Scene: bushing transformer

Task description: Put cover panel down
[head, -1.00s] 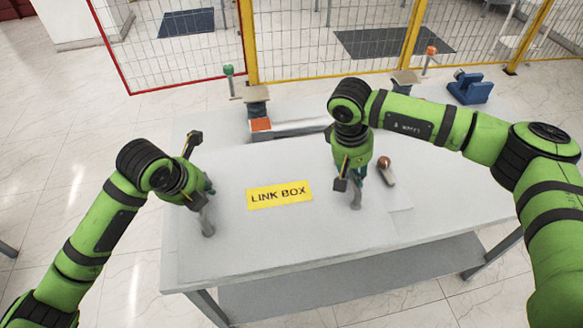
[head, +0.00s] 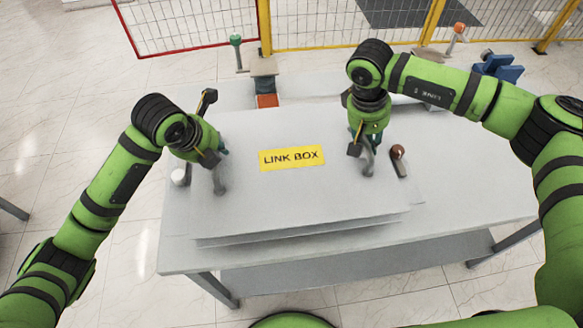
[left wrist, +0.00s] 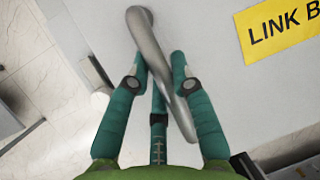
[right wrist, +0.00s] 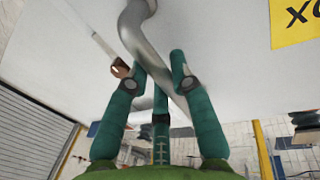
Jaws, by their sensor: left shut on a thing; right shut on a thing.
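The cover panel (head: 300,205) is a flat light grey sheet with a yellow "LINK BOX" label (head: 291,158) and two bent grey handles. It lies level over the table (head: 450,195); its near edge shows stepped lines, and I cannot tell whether it touches what is below. My left gripper (head: 218,158) is shut on the left handle (head: 219,181), also seen in the left wrist view (left wrist: 150,45). My right gripper (head: 365,142) is shut on the right handle (head: 368,162), also seen in the right wrist view (right wrist: 140,40). The panel hides what is under it.
A brown-knobbed lever (head: 398,153) stands just right of the panel, and a white knob (head: 180,176) at its left. Green-topped (head: 236,40) and orange-topped (head: 458,28) posts, an orange block (head: 267,101) and a blue part (head: 500,68) are behind. The table's right side is clear.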

